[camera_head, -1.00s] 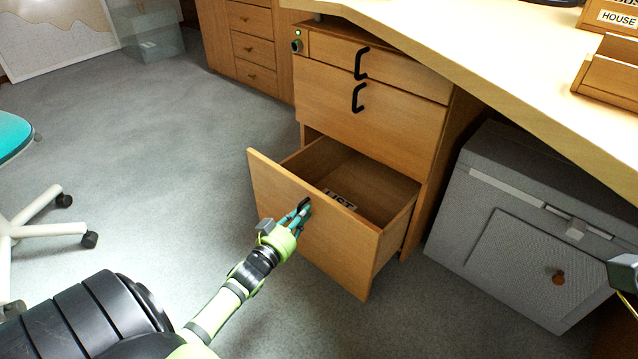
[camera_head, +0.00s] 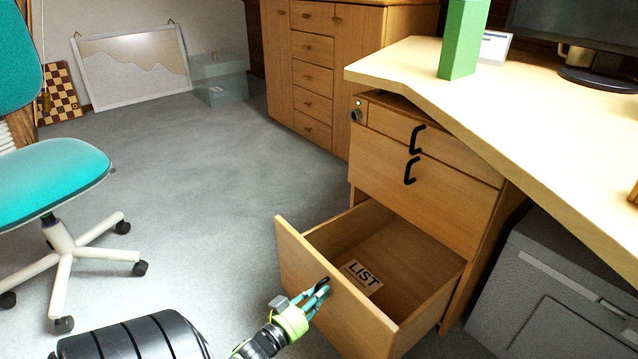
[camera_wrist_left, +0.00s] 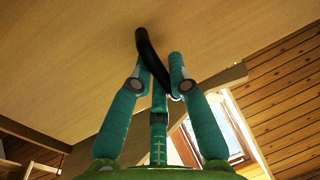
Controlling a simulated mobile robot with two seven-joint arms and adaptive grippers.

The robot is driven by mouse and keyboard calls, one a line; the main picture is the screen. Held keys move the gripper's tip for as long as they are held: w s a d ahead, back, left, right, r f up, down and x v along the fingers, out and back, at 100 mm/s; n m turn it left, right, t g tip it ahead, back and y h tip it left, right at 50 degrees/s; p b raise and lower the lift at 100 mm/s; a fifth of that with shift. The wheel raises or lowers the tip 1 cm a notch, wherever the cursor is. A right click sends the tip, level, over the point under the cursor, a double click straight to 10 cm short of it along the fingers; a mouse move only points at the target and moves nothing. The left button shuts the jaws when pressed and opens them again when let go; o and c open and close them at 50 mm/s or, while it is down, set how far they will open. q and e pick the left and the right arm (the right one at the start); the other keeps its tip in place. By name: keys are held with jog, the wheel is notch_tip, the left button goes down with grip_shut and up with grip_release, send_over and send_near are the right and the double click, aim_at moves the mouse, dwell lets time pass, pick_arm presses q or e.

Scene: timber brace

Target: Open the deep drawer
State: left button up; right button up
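The deep drawer (camera_head: 325,309) is the bottom one of the wooden desk pedestal (camera_head: 425,205). It stands pulled well out, and its inside shows. A card reading LIST (camera_head: 362,277) lies flat on its floor. My left gripper (camera_head: 317,291) is at the middle of the drawer front. In the left wrist view its teal fingers (camera_wrist_left: 163,70) are closed about the black handle (camera_wrist_left: 147,50), one on each side. The handle is mostly hidden by the fingers in the head view. My right gripper is not in view.
Two shut drawers with black handles (camera_head: 411,171) sit above. The desktop (camera_head: 480,110) overhangs them, with a green block (camera_head: 463,40) on it. A grey cabinet (camera_head: 545,300) stands at right. A teal chair (camera_head: 55,172) is at left, with open carpet (camera_head: 200,190) between.

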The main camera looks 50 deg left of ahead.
pick_arm(q)
jog(key=shift+o, duration=0.4)
jog(key=s+d, duration=0.1)
jog(key=s, duration=1.1)
jog(key=shift+d, duration=0.2)
jog(key=shift+f, duration=0.1)
